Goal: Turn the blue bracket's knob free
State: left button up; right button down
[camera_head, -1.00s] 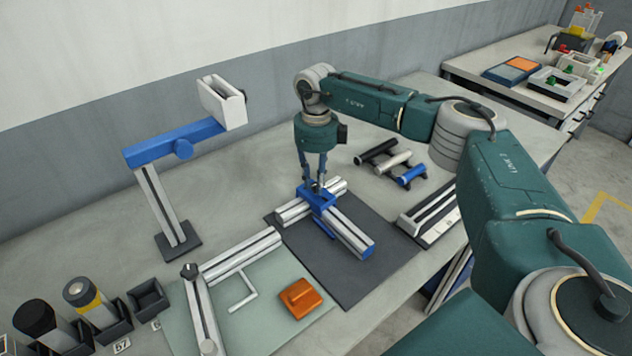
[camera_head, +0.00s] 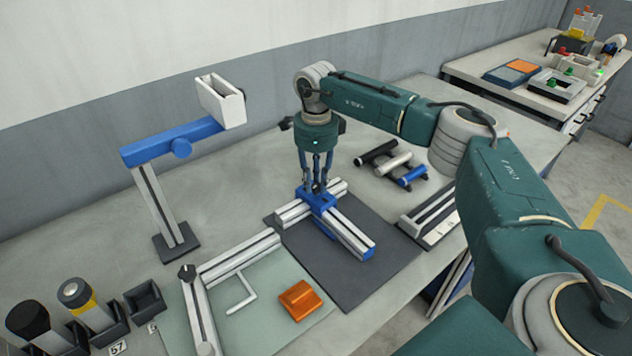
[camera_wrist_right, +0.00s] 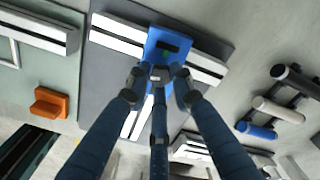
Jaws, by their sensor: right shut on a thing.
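The blue bracket (camera_head: 319,199) sits at the crossing of two pale slotted rails on a dark grey mat (camera_head: 345,283). It also shows at the top middle of the right wrist view (camera_wrist_right: 170,42). My right gripper (camera_head: 318,187) points straight down over the bracket. Its fingers (camera_wrist_right: 160,76) are shut at the bracket's top, where the knob is hidden between them. A small dark slot shows on the bracket beyond the fingertips. My left gripper is not in view.
A blue-armed stand (camera_head: 172,143) with a white box rises at left. An orange block (camera_head: 299,300) and a pale frame lie on a green mat. Three rollers (camera_head: 393,165) and a slotted tray (camera_head: 431,218) lie right of the mat. Dark holders with canisters (camera_head: 83,301) stand at front left.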

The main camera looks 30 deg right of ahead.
aim_at(316, 185)
jog(key=shift+n+b, duration=0.45)
jog(key=shift+n, duration=2.55)
jog(key=shift+n+b, duration=0.35)
jog(key=shift+n, duration=2.75)
jog(key=c, duration=1.5)
grip_release()
jog(key=shift+r, duration=0.15)
notch_tip(316, 185, up, 12)
jog(key=shift+f, duration=0.1)
